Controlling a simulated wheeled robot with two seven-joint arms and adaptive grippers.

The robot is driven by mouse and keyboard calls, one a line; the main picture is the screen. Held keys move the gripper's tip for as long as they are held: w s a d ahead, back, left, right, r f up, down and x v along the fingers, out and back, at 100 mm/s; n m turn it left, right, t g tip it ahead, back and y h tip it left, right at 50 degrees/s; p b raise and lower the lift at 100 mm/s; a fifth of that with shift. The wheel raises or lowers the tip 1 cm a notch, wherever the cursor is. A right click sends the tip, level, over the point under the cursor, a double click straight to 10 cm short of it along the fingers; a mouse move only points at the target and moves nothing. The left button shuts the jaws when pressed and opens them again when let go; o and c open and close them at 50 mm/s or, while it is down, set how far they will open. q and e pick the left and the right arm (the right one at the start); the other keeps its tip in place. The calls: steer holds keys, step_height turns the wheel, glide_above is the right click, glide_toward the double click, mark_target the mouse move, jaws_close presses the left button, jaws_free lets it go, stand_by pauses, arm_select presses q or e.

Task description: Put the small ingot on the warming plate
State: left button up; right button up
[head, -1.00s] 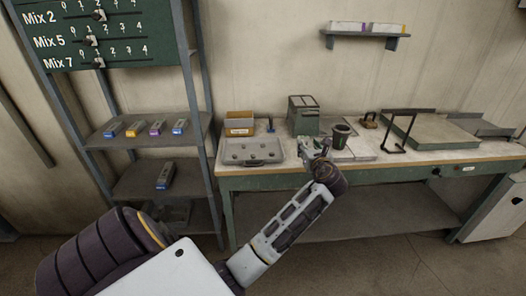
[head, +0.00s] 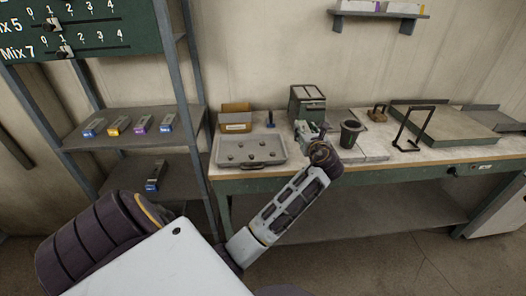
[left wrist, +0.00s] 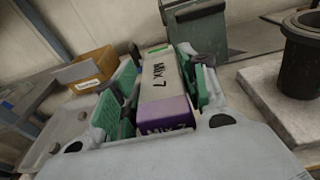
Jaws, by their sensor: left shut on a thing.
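My left gripper (head: 310,134) is over the bench front, between the tray and the dark cup. In the left wrist view its green-padded fingers (left wrist: 160,92) are shut on a grey block with a purple end (left wrist: 167,113), marked "Mix 7". The block is hard to make out in the head view. No small ingot can be told for certain apart from this block. A pale flat slab (head: 372,151) lies by the cup; it also shows in the left wrist view (left wrist: 262,98). I cannot tell whether it is the warming plate. My right gripper is out of view.
A dark cup (head: 350,133) stands right of my gripper. A grey tray (head: 221,151), cardboard box (head: 235,120) and green metal box (head: 307,103) are on the bench. A black frame (head: 412,128) stands farther right. The left rack (head: 110,134) holds several coloured-end blocks.

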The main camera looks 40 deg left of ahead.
arm_select(q)
steer(key=shift+r, duration=0.1)
steer(key=b, duration=0.1)
glide_above(301, 159)
step_height(301, 159, down, 5)
steer(key=shift+w+f, duration=0.1)
steer(key=shift+f, duration=0.5)
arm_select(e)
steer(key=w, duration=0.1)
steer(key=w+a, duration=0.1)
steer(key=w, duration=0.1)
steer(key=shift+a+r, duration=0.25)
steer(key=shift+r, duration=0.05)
